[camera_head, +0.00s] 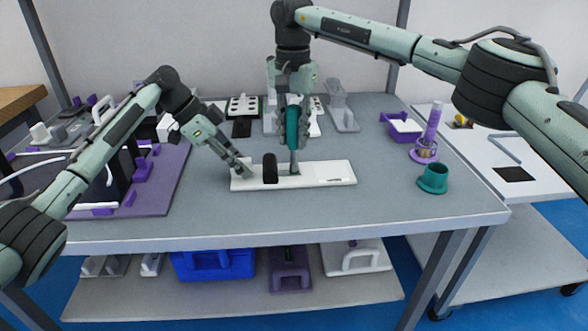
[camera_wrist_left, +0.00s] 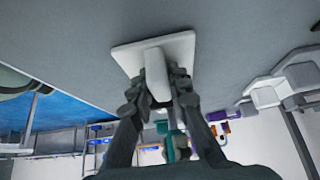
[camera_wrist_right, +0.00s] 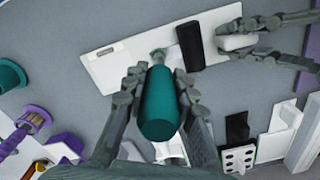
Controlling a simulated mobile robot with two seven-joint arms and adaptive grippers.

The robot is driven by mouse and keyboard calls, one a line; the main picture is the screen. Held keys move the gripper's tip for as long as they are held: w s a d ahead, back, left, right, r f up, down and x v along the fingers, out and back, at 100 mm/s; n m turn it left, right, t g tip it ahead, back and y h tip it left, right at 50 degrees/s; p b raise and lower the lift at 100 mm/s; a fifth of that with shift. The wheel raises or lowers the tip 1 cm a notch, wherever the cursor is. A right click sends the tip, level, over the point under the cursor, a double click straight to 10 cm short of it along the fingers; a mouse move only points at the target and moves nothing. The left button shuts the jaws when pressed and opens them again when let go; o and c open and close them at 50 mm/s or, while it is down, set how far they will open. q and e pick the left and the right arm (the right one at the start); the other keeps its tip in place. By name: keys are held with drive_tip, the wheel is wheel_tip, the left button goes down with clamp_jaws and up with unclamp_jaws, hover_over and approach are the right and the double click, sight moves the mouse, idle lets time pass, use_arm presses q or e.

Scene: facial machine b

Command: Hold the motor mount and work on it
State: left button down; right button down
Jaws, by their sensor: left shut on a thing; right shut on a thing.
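The motor mount is a long flat white plate (camera_head: 325,173) with a black cylinder (camera_head: 270,170) standing up from it, on the middle of the table. My left gripper (camera_head: 243,168) is shut on a raised white block at the plate's left end; the left wrist view shows this block (camera_wrist_left: 157,76) between the fingers. My right gripper (camera_head: 293,101) is shut on a teal-handled tool (camera_wrist_right: 160,110), held upright over the plate. Its thin shaft points down at the plate just right of the black cylinder. I cannot tell whether its tip touches a screw.
A teal cup (camera_head: 433,180), a purple tray (camera_head: 404,132) and a purple holder (camera_head: 425,152) stand at the right. A purple mat (camera_head: 160,200) with parts lies at the left. Fixtures line the back. The table in front of the plate is clear.

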sight(293, 106)
use_arm(q)
drive_tip(key=shift+f, duration=0.15)
use_arm(e)
drive_tip(key=shift+r, duration=0.1)
drive_tip(key=shift+r, duration=2.45)
drive_tip(key=shift+r, duration=3.5)
drive_tip(key=d, duration=1.2)
